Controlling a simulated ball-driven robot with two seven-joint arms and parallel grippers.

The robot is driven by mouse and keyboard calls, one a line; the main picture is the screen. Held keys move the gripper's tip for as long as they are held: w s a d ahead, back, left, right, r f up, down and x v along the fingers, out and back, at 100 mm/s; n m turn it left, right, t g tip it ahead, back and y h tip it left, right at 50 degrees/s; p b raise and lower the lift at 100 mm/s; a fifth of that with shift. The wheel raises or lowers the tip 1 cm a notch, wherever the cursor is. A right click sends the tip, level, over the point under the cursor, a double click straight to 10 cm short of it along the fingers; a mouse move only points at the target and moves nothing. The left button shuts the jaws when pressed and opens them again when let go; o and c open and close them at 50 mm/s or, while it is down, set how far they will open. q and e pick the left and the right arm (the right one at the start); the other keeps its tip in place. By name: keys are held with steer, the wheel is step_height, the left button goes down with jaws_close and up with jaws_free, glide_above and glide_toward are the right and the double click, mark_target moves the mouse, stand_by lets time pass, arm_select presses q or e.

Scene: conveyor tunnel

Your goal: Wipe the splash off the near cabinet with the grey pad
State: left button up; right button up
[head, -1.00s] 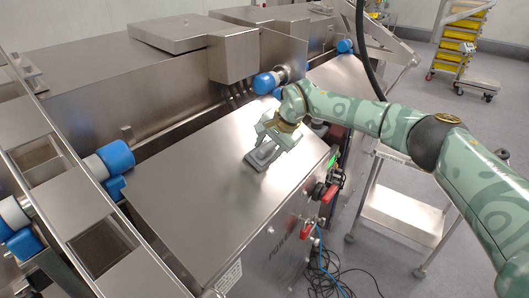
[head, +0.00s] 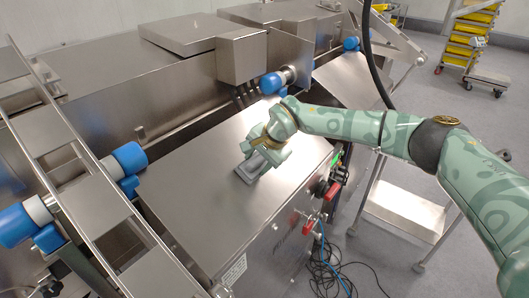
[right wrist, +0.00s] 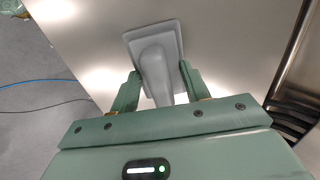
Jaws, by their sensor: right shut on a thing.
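The near cabinet (head: 205,200) has a sloping bare-metal lid in the middle of the head view. My right gripper (head: 263,156) is over the upper right part of this lid, shut on the grey pad (head: 245,172). In the right wrist view the fingers (right wrist: 160,88) hold the pad by its raised handle, and its flat square base (right wrist: 134,46) faces the metal. The pad is at or very close to the lid; I cannot tell if it presses on it. I make out no splash on the visible metal, only bright reflections. My left gripper is not in view.
A ladder-like metal frame with blue-capped rollers (head: 127,158) runs along the left. Behind the lid stands a metal box (head: 242,57) with a blue knob (head: 271,83). Red-handled switches (head: 331,190) and loose cables are at the cabinet's right side. A trolley (head: 405,207) stands right.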

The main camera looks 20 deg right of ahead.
mark_target(246, 172)
steer(key=shift+s+a+f, duration=0.1)
steer(key=shift+s+a, duration=0.2)
steer(key=shift+a, duration=0.05)
steer(key=shift+s+a+p, duration=0.35)
steer(key=shift+a+p, duration=0.1)
steer(key=shift+s+a+p, duration=0.4)
steer(key=shift+s+a, duration=0.1)
steer(key=shift+a, duration=0.3)
steer(key=shift+s+a, duration=0.15)
steer(key=shift+a, duration=0.2)
steer(key=shift+s+a+p, duration=0.55)
steer(key=shift+s+a, duration=0.2)
steer(key=shift+a, duration=0.3)
steer(key=shift+s+a, duration=0.3)
steer(key=shift+a, duration=0.2)
steer(key=shift+d+r, duration=0.1)
steer(key=shift+r, duration=0.1)
